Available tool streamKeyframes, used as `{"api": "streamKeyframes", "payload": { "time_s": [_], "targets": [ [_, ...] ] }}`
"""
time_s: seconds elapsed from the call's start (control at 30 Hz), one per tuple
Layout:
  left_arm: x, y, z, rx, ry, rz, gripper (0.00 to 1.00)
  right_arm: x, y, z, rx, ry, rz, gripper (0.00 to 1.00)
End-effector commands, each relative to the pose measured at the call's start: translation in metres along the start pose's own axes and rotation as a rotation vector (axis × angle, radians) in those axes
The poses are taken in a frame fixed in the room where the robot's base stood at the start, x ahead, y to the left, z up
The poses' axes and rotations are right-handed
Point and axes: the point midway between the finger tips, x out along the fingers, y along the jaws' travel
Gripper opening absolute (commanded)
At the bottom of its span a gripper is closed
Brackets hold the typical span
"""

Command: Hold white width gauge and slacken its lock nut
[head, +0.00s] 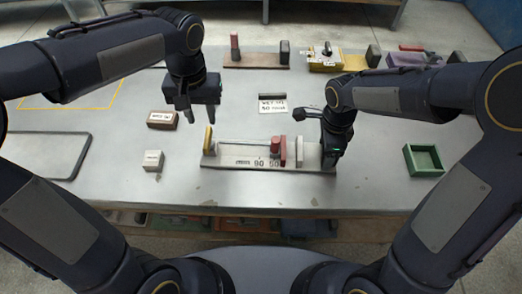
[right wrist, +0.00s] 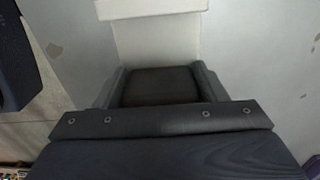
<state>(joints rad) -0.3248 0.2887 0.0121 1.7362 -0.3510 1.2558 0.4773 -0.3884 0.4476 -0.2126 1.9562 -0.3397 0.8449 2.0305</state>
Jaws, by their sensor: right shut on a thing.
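The white width gauge (head: 225,159) lies near the front middle of the table, a long pale plate with printed marks. A yellow upright piece stands at its left end, and a red upright piece (head: 283,152) with a round red knob (head: 275,145) stands right of its middle, beside a pale upright. Which part is the lock nut I cannot tell for sure. My right gripper (head: 329,157) is shut on the gauge's dark end block (right wrist: 160,87), which shows between the fingers in the right wrist view. My left gripper (head: 197,113) is open and empty, above the table behind the gauge's left end.
A brown labelled block (head: 162,120) and a pale cube (head: 153,160) stand at left, near a dark-rimmed tray (head: 88,150). A white card (head: 272,108) lies behind the gauge. A green tray (head: 424,175) stands at right. Yellow, purple and brown gauges line the back.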

Motion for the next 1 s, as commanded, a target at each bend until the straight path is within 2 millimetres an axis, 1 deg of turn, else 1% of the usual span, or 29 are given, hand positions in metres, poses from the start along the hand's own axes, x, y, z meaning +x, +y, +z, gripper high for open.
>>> {"api": "streamKeyframes", "payload": {
  "time_s": [0.47,0.6,0.7,0.77,0.87,1.0],
  "targets": [
    [-0.002,0.0,0.0,0.0,0.001,0.0,0.35,0.0,0.0,0.0,0.0,0.0,-0.001,0.29],
    [-0.032,0.001,-0.001,0.001,0.007,0.001,0.35,0.0,0.0,0.0,0.0,0.0,-0.001,0.29],
    [-0.042,0.0,0.0,0.0,0.002,0.001,0.35,0.0,0.0,0.0,0.0,0.0,-0.001,0.29],
    [-0.038,0.0,0.0,0.0,-0.002,0.0,0.35,0.0,0.0,0.0,0.0,0.0,-0.001,0.29],
    [-0.027,0.0,0.0,-0.001,-0.004,-0.001,0.35,0.0,0.0,0.0,0.0,-0.001,-0.001,0.29],
    [-0.001,0.0,0.001,0.0,-0.007,-0.003,0.35,0.0,0.0,0.0,0.0,-0.001,-0.001,0.29]
  ]
}}
